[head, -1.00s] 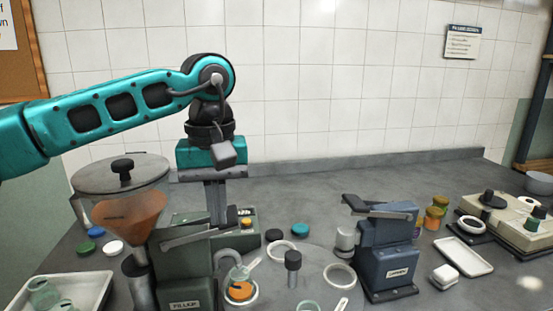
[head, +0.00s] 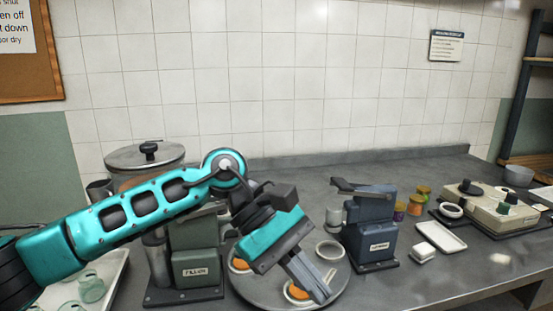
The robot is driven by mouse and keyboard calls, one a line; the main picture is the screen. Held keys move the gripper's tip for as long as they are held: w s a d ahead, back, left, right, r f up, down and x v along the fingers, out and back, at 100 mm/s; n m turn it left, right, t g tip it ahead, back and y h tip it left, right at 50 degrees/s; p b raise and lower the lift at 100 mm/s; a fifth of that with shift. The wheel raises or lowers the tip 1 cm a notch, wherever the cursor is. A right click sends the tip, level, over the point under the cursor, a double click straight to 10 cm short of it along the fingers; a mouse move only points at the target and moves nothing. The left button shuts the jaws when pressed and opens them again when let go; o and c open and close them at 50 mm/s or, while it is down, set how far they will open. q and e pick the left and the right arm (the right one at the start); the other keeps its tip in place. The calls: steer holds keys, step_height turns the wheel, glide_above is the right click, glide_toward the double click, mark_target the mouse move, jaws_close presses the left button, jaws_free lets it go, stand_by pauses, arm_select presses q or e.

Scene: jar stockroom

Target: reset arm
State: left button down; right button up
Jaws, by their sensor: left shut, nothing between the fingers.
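My left arm comes in from the left in the head view, low over the counter. My left gripper (head: 319,288) points down and to the right over the round grey turntable (head: 338,283). Its fingers are shut with nothing between them. It hides part of the turntable and part of a jar with orange filling (head: 297,292). Another orange-filled jar (head: 240,264) shows left of the gripper. My right gripper is not in view.
The green-grey filler machine (head: 197,268) with its lidded hopper (head: 145,156) stands behind my left arm. A blue-grey machine (head: 371,236) stands right of the turntable. A white tray (head: 441,236) and a beige device (head: 490,212) lie further right. Open counter lies at the front right.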

arm_select(q)
steer(key=s+d+r+n+t+h, duration=0.1)
steer(key=d+r+n+h, duration=0.3)
steer(key=n+h, duration=1)
steer(key=w+a+f+n+t+y, duration=0.2)
steer(key=w+a+f+n+t, duration=0.15)
steer(key=n+t, duration=0.8)
steer(key=w+a+f+n+t+y, duration=0.25)
steer(key=a+f+n+t, duration=0.2)
steer(key=n+t, duration=0.65)
steer(key=s+a+f+n+g+y, duration=0.1)
steer(key=a+f+n+y, duration=0.35)
steer(key=f+n, duration=0.35)
steer(key=s+a+f+n+g+y, duration=0.1)
steer(key=a+f+n+y, duration=0.4)
steer(key=n, duration=0.4)
steer(key=s+a+f+n+g+y, duration=0.2)
steer(key=s+a+f+n+y, duration=0.1)
steer(key=f, duration=0.5)
steer(key=s+a+f+n+g+y, duration=0.3)
steer(key=s+a+f+n, duration=0.3)
steer(key=s, duration=0.3)
steer(key=shift+s+f+n+g, duration=0.2)
steer(key=shift+f+n+g, duration=0.15)
steer(key=shift+f+n, duration=0.35)
steer(key=shift+f, duration=0.15)
